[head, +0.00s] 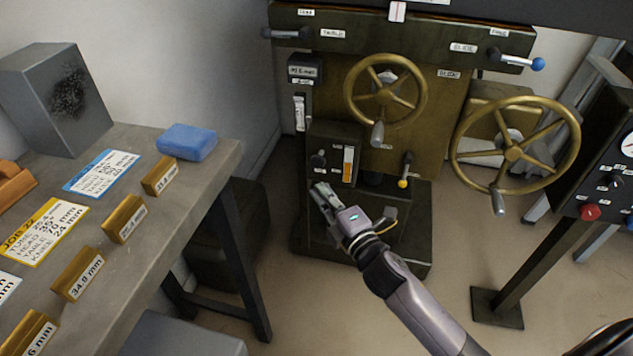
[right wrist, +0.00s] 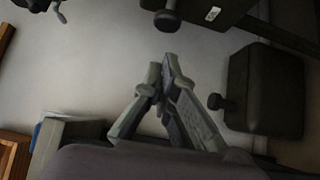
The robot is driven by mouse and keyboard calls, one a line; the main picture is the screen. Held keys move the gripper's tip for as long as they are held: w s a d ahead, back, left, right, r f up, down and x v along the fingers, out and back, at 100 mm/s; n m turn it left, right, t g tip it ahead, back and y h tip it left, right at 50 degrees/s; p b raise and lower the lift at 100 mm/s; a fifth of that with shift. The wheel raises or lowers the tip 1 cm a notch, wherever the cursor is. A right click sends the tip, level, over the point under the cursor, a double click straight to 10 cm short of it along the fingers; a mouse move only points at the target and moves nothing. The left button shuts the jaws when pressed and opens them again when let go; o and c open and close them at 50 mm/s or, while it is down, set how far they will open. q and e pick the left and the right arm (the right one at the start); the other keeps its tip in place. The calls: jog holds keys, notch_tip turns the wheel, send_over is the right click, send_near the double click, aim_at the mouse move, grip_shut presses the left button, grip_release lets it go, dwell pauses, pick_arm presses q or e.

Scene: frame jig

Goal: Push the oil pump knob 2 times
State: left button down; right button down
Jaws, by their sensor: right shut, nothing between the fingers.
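A small dark knob (head: 317,160) sticks out of the front of the machine's dark lower box, left of a sight gauge (head: 348,162) with an orange band. It appears to be the oil pump knob; its label is too small to read. My right gripper (head: 321,190) is shut and empty, just below this knob and apart from it in the picture. In the right wrist view the closed fingertips (right wrist: 166,66) point at open space, with one dark round knob (right wrist: 167,20) ahead and another (right wrist: 215,101) to the right. I cannot tell which is the pump knob. My left gripper is out of view.
Brass handwheels (head: 386,93) and a larger one (head: 515,146) stand above and right. A yellow-tipped lever (head: 403,182) sits right of the gauge. A grey bench (head: 150,232) with brass blocks and a blue block (head: 187,142) fills the left. A control panel with a red button (head: 590,212) is at right.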

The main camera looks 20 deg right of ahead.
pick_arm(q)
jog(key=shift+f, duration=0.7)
pick_arm(e)
jog(key=s, duration=0.5)
jog(key=shift+d, duration=0.35)
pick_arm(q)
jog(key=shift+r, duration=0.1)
pick_arm(e)
jog(key=shift+f, duration=0.1)
